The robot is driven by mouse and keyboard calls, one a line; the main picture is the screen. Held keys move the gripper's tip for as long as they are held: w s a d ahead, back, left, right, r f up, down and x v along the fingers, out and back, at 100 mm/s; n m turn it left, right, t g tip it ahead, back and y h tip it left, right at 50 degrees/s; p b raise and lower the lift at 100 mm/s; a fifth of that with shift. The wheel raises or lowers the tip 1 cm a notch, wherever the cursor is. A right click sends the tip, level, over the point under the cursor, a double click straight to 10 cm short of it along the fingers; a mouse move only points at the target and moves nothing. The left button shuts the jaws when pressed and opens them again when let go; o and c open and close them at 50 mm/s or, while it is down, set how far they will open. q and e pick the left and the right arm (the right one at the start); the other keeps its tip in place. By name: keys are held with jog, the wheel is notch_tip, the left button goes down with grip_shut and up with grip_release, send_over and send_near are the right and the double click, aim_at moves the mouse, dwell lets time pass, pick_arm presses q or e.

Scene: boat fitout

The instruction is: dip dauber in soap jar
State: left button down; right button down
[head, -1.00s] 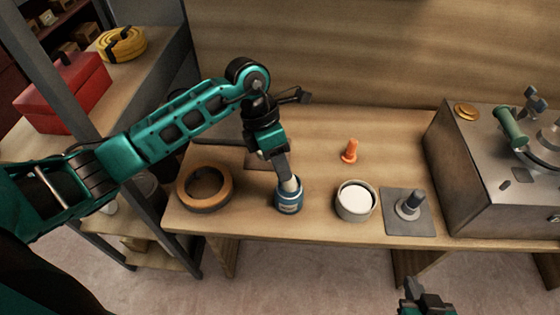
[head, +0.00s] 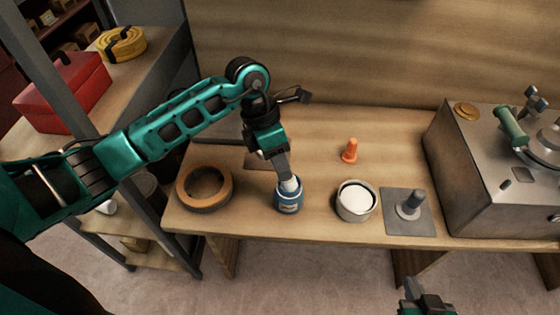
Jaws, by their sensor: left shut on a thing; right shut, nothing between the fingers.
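A small blue jar (head: 288,200) with a pale label stands upright near the front edge of the wooden bench. My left gripper (head: 287,178) points down over its mouth and is shut on a whitish piece, seemingly the dauber (head: 291,186). The dauber's lower end is hidden at the jar's mouth, so I cannot tell how deep it sits. My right gripper (head: 424,295) is shut and empty, low in the view in front of the bench.
On the bench (head: 320,226) are a brown ring (head: 204,206), a round tub with white contents (head: 355,212), an orange plug (head: 350,151) and a grey plate with an upright post (head: 410,207). A metal box (head: 466,192) stands at right, a shelf (head: 150,70) at left.

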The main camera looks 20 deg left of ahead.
pick_arm(q)
jog(key=shift+s, duration=0.1)
jog(key=shift+r+p, duration=1.9)
jog(key=shift+r, duration=1.55)
